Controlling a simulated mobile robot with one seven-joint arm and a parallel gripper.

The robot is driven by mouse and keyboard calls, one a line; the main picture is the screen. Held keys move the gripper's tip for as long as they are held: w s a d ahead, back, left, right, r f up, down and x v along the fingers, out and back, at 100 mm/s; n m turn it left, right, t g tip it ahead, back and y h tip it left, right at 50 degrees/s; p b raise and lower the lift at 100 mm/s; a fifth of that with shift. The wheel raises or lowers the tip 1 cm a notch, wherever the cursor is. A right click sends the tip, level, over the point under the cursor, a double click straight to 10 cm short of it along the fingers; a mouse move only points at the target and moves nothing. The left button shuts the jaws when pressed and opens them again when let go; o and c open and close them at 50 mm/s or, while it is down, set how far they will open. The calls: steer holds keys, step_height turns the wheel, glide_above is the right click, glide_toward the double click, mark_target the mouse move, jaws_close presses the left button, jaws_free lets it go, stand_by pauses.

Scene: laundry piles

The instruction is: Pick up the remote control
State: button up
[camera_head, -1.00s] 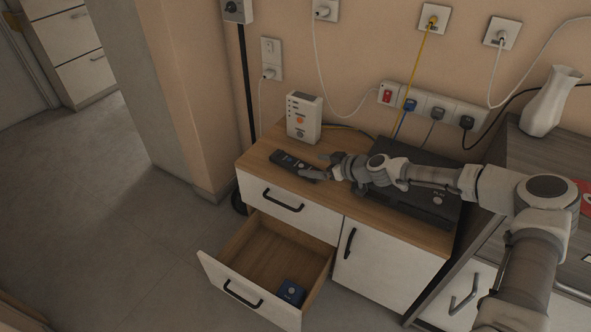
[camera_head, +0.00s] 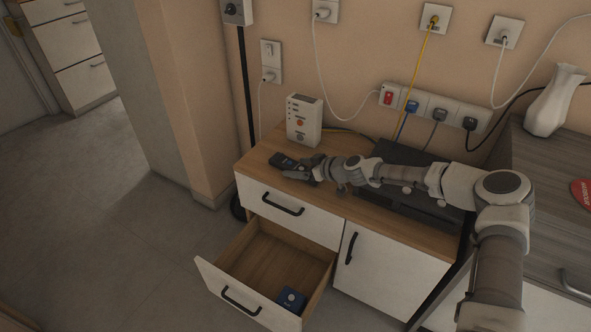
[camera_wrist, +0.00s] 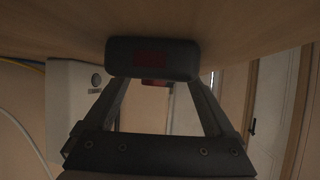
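The remote control (camera_head: 282,160) is a dark slim handset at the left end of the wooden cabinet top. My gripper (camera_head: 298,170) is low over the cabinet, around the remote's near part and partly covering it. In the wrist view the remote's dark rounded end (camera_wrist: 152,58), with a dim red patch, spans the space between the two fingers. The fingers (camera_wrist: 157,92) slant inward to its two sides and look closed on it. Their tips are hidden behind the remote. I cannot tell whether the remote is clear of the wood.
A white box device (camera_head: 304,120) stands just behind the remote. A black box (camera_head: 425,205) lies under my forearm. The lower drawer (camera_head: 243,296) is pulled out and holds a small blue box (camera_head: 291,299). A power strip (camera_head: 428,107) and cables are on the wall behind.

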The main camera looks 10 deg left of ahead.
steer(key=c, duration=1.2)
steer(key=shift+c, duration=0.6)
steer(key=shift+r, duration=0.15)
